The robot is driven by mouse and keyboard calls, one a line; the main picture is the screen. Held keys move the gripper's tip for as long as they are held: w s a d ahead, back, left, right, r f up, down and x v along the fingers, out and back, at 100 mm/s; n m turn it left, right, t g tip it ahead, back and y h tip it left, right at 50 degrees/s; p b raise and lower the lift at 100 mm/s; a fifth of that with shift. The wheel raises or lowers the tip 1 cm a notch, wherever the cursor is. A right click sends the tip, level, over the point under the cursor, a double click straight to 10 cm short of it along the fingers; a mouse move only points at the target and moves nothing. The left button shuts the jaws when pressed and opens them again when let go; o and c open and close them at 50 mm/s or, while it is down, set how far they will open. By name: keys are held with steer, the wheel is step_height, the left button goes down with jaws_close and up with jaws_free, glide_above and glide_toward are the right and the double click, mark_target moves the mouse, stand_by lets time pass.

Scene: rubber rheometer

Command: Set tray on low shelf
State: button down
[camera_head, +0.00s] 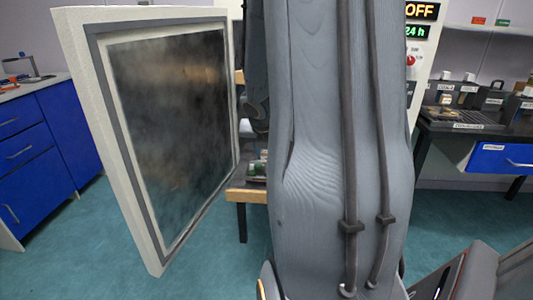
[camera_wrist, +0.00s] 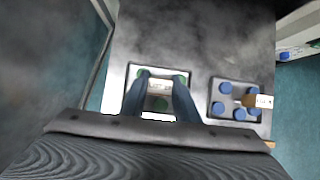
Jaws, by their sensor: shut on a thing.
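In the wrist view my gripper (camera_wrist: 161,80) points at a light tray (camera_wrist: 133,106) with green round pieces in it. The two fingers are closed on a pale, labelled part in the middle of this tray, which looks like its handle. Between the fingers the grip is partly hidden. The tray is over a mottled grey surface (camera_wrist: 180,42); I cannot tell whether it touches it. In the head view my arm hides the gripper, and small green items (camera_head: 257,166) show at a wooden-edged shelf (camera_head: 246,195) beside the arm.
A second grey tray (camera_wrist: 216,84) with several blue discs and a labelled handle stands close to the right. In the head view a large open door (camera_head: 160,130) stands left of my arm. Blue cabinets (camera_head: 40,150) are far left; a dark bench (camera_head: 470,135) is right.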

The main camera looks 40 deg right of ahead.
steer(key=shift+f, duration=0.15)
stand_by(0.4)
steer(key=shift+f+b, duration=0.35)
steer(key=shift+f, duration=0.05)
steer(key=c, duration=1.3)
jaws_free()
step_height(320, 180, up, 6)
steer(key=p, duration=0.7)
